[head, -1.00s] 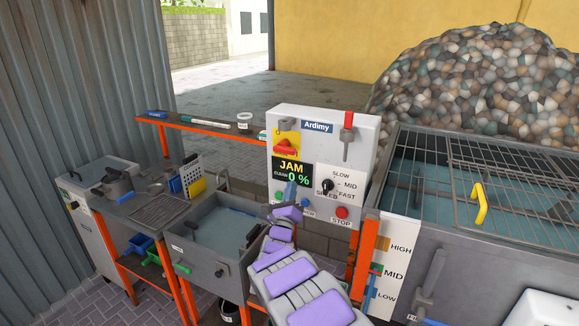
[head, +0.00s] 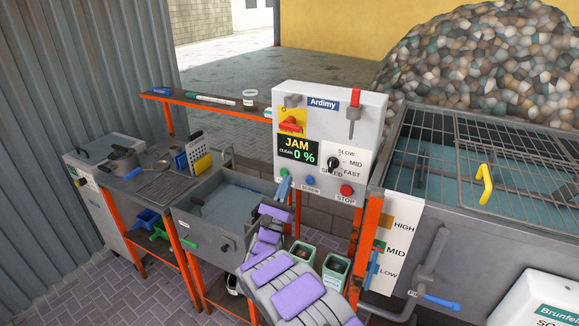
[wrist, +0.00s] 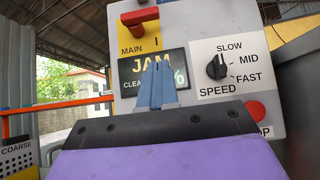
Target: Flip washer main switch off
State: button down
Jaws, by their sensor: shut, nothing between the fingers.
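The white Ardimy control box (head: 357,100) stands upright at the picture's middle. Its main switch (head: 291,124) is a red handle on a yellow plate, upper left on the box. In the wrist view the red handle (wrist: 140,17) lies about level above the MAIN label and an "I" mark. My gripper (head: 285,181) has blue fingers pressed together, empty, in front of the box's lower left, below the switch and apart from it. In the wrist view the fingertips (wrist: 156,68) overlap the JAM display (wrist: 135,75).
A speed knob (head: 333,164) and red stop button (head: 346,190) sit right of the display. A red-topped lever (head: 355,98) is at upper right. An orange-edged shelf (head: 220,108) lies left, a meshed tank (head: 480,150) right.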

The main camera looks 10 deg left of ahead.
jog(key=b, duration=0.2)
send_near(293, 125)
jog(key=w+d+f, duration=0.2)
jog(key=w+d, duration=0.2)
jog(key=shift+s+a+r+b, duration=0.1)
jog(key=shift+s+r+b, duration=0.05)
jog(key=shift+r, duration=0.85)
jog(key=shift+s+a+r+b, duration=0.15)
jog(key=shift+r, duration=0.9)
jog(key=shift+w+a+r+n+y, duration=0.1)
jog(key=shift+n+y, duration=0.3)
jog(key=shift+n, duration=0.2)
